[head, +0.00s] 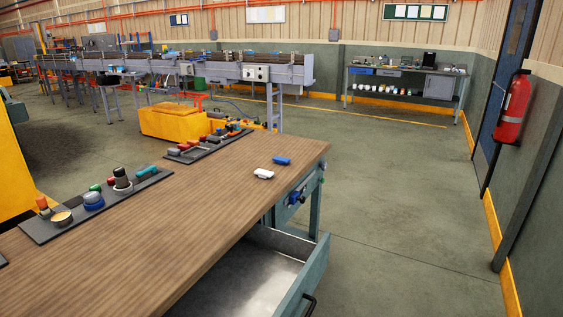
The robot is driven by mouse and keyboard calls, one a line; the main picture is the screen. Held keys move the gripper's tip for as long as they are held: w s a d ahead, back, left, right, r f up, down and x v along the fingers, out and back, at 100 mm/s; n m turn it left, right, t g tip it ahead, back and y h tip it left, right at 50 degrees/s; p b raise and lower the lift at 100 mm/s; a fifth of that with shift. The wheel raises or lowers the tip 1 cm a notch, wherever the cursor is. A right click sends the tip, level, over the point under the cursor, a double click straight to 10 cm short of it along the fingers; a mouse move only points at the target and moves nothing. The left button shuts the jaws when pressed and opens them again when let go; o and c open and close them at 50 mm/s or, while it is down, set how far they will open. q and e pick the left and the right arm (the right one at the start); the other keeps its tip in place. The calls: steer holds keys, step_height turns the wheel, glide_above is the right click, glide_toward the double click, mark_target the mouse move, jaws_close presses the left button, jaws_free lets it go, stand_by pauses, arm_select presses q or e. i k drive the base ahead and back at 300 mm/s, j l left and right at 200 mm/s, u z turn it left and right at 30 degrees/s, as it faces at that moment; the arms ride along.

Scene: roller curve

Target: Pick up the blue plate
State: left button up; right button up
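A small flat blue piece (282,160) lies near the far right corner of the wooden workbench (200,245). It is the closest match to the blue plate, but it is too small to be sure. A similar small white piece (263,174) lies just in front of it and to its left, apart from it. Neither of my grippers is in view.
Two dark trays (150,183) (186,158) with tools and parts line the bench's left side. An open drawer (310,275) sticks out below the bench's right side. A fire extinguisher (513,108) hangs on the right wall. The floor (400,190) right of the bench is clear.

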mark_target(279, 160)
steer(key=i+l+u, duration=0.15)
steer(key=u, duration=0.3)
steer(key=i+l+u, duration=0.1)
steer(key=u, duration=0.4)
steer(key=l+u, duration=0.45)
steer(key=i+j, duration=0.05)
steer(key=j, duration=0.05)
